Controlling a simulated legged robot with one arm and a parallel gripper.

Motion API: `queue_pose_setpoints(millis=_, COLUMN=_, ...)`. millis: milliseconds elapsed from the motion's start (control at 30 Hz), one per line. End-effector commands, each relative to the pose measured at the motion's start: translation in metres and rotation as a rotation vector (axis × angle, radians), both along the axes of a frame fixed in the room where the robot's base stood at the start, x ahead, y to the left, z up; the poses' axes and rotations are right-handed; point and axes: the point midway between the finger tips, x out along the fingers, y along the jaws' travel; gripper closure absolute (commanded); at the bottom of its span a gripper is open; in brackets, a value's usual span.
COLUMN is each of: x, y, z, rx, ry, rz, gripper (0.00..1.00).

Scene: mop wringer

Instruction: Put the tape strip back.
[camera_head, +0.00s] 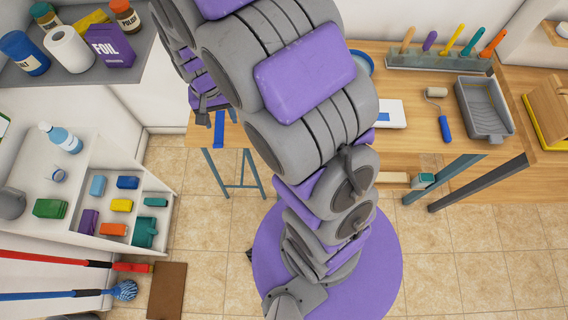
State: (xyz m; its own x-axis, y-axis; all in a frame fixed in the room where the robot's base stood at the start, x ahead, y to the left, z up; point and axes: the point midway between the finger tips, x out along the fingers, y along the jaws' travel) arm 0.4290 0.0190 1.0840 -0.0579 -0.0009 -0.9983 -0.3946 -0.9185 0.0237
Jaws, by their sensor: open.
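A narrow blue strip (219,129), which looks like the tape strip, shows upright in the picture at the left end of the wooden table (400,55), just below my gripper. My gripper (207,108) is at the upper left, small and partly hidden by my own purple and grey arm. Its jaws are open. The strip is close to the fingers, but I cannot tell whether they touch it. A round blue thing (366,62) is partly hidden behind my arm.
A white box (389,114), paint roller (439,112), grey paint tray (484,108) and tool rack (440,59) occupy the table's right side. Shelves (110,165) with coloured blocks stand left. Red and blue mop handles (60,260) lie below. Tiled floor (200,230) is partly clear.

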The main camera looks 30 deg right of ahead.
Motion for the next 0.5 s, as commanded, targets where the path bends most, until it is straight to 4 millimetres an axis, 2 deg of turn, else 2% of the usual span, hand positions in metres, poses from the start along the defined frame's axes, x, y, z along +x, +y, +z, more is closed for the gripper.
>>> queue_pose_setpoints(millis=33, x=-0.014, y=-0.002, z=0.016, rx=0.002, ry=-0.001, rz=0.021, gripper=0.38)
queue_pose_setpoints(millis=200, x=-0.064, y=-0.010, z=0.056, rx=0.012, ry=0.018, rz=0.103, gripper=0.38)
queue_pose_setpoints(millis=500, x=-0.162, y=-0.021, z=0.105, rx=0.033, ry=0.058, rz=0.255, gripper=0.38)
